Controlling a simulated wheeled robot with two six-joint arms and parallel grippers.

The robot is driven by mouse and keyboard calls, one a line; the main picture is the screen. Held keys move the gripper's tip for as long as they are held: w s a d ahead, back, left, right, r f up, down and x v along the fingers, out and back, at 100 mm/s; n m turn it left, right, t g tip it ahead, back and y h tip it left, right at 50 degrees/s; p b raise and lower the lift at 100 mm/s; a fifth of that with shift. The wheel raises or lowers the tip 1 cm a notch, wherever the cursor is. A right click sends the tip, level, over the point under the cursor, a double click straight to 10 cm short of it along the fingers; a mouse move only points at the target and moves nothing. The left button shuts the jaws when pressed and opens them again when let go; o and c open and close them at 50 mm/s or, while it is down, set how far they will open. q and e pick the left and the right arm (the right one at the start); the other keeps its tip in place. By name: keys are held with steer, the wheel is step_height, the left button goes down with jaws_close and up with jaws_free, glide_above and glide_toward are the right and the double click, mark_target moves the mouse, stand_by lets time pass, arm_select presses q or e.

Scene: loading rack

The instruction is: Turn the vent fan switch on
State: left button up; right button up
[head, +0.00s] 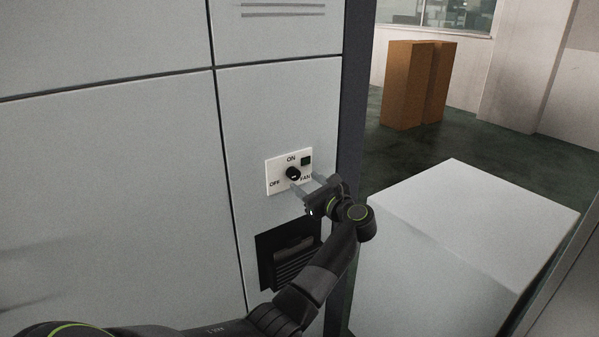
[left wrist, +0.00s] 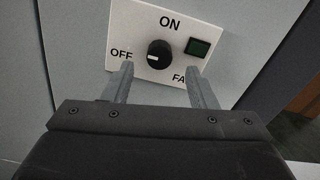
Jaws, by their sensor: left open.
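The fan switch is a black round knob (head: 293,174) on a white plate (head: 273,180) fixed to the grey cabinet front. The plate reads ON at the top, OFF at the left and FAN at the lower right, partly hidden by a finger. In the left wrist view the knob (left wrist: 159,53) has a white mark that points left, toward OFF. A dark green indicator (left wrist: 199,48) beside it looks unlit. My left gripper (head: 308,184) is open in front of the plate; its fingertips (left wrist: 160,72) lie below and to either side of the knob, apparently not touching it. My right gripper is out of view.
A dark vent recess (head: 270,262) with slats is below the plate. A large white box (head: 450,215) stands at the right, beyond the cabinet's dark edge (head: 352,90). Brown boxes (head: 405,85) stand farther back on the dark green floor.

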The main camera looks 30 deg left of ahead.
mark_target(297, 176)
arm_select(q)
steer(key=shift+p+x, duration=0.45)
steer(key=shift+x, duration=1.65)
steer(key=c, duration=1)
